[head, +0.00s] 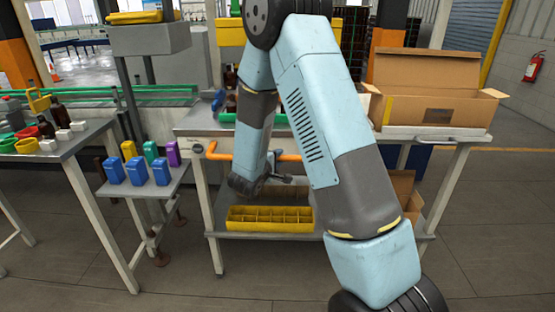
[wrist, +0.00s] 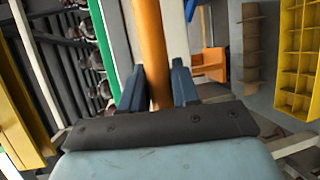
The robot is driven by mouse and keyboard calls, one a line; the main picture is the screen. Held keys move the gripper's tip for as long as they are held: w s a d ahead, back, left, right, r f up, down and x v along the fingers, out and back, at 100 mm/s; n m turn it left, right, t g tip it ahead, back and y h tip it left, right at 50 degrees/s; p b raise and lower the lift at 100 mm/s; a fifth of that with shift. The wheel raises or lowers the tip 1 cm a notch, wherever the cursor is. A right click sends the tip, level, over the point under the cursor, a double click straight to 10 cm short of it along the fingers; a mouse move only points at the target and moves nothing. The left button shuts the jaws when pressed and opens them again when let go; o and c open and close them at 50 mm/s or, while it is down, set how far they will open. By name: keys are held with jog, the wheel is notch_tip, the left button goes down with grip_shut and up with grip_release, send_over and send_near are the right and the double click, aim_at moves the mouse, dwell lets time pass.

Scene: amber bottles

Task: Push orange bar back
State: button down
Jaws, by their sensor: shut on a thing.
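The orange bar (head: 222,156) runs across the front of the middle workbench. Its left part shows beside my arm, and another stretch shows to the right of the arm's link. In the wrist view the bar (wrist: 148,40) runs between the two blue fingers of my gripper (wrist: 158,72), one finger on each side. The gripper is shut on the bar. In the head view my forearm hides the middle of the bar, and the grip itself is not clearly seen.
A yellow divided crate (head: 270,225) sits on the lower shelf below the bar. An open cardboard box (head: 435,100) stands on the bench at right. A small stand with blue containers (head: 137,172) is at left. Grey floor lies clear in front.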

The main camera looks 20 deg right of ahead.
jog(key=shift+f, duration=0.1)
jog(key=shift+w+d, duration=0.25)
jog(key=shift+w, duration=0.4)
jog(key=shift+w+d, duration=0.2)
jog(key=shift+w, duration=0.5)
jog(key=shift+w+d, duration=0.25)
jog(key=shift+w, duration=0.4)
jog(key=c, duration=0.9)
grip_release()
jog(key=shift+w, duration=0.15)
jog(key=v, duration=1.3)
jog(key=shift+s+a, duration=0.25)
jog(key=shift+s, duration=0.05)
